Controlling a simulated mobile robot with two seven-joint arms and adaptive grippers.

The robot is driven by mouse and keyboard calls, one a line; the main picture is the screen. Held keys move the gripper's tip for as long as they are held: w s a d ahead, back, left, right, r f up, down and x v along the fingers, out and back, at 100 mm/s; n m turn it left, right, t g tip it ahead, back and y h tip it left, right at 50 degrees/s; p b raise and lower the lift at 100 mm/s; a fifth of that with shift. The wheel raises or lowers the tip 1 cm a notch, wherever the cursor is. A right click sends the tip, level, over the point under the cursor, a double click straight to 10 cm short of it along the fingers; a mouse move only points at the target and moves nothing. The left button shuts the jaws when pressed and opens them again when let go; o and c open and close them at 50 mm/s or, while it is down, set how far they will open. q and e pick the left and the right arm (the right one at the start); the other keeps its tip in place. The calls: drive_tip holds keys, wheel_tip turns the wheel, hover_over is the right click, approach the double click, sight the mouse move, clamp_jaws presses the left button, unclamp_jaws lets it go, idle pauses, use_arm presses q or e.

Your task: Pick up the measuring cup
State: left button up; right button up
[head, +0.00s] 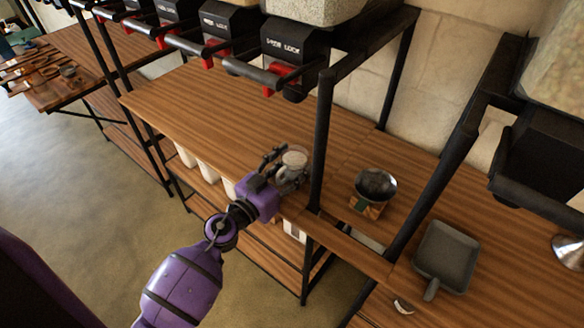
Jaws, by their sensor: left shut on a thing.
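The measuring cup (294,160) is a small pale, translucent cup at the front edge of the wooden counter, left of a black upright post. My left gripper (283,176) is shut on it, with the purple arm reaching in from the lower left. The fingers hide the lower part of the cup, so I cannot tell whether it touches the counter. My right gripper is not in view.
A black post (321,150) stands close right of the cup. Beyond it are a metal bowl on a small scale (375,186) and a grey scoop (446,256). Black dispensers (289,46) with red parts hang above. The counter (215,110) to the left is clear.

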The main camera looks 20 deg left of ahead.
use_arm(q)
drive_tip(key=shift+r, duration=0.15)
drive_tip(key=shift+c, duration=0.3)
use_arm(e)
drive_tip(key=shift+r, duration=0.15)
use_arm(q)
drive_tip(key=shift+r+p, duration=0.25)
drive_tip(key=shift+p, duration=0.05)
wheel_tip(320, 180, up, 4)
drive_tip(key=p, duration=0.2)
drive_tip(key=shift+w+f+p, duration=0.15)
drive_tip(key=shift+f+p, duration=0.05)
drive_tip(key=shift+p, duration=0.1)
drive_tip(key=s+r+p, duration=0.1)
drive_tip(key=s+r, duration=0.3)
drive_tip(key=s, duration=0.3)
drive_tip(key=s+d+r+p, duration=0.1)
drive_tip(key=s+r, duration=0.3)
drive_tip(key=s, duration=0.3)
drive_tip(key=shift+s+r+p, duration=0.15)
drive_tip(key=shift+r+p, duration=0.2)
drive_tip(key=shift+p, duration=0.05)
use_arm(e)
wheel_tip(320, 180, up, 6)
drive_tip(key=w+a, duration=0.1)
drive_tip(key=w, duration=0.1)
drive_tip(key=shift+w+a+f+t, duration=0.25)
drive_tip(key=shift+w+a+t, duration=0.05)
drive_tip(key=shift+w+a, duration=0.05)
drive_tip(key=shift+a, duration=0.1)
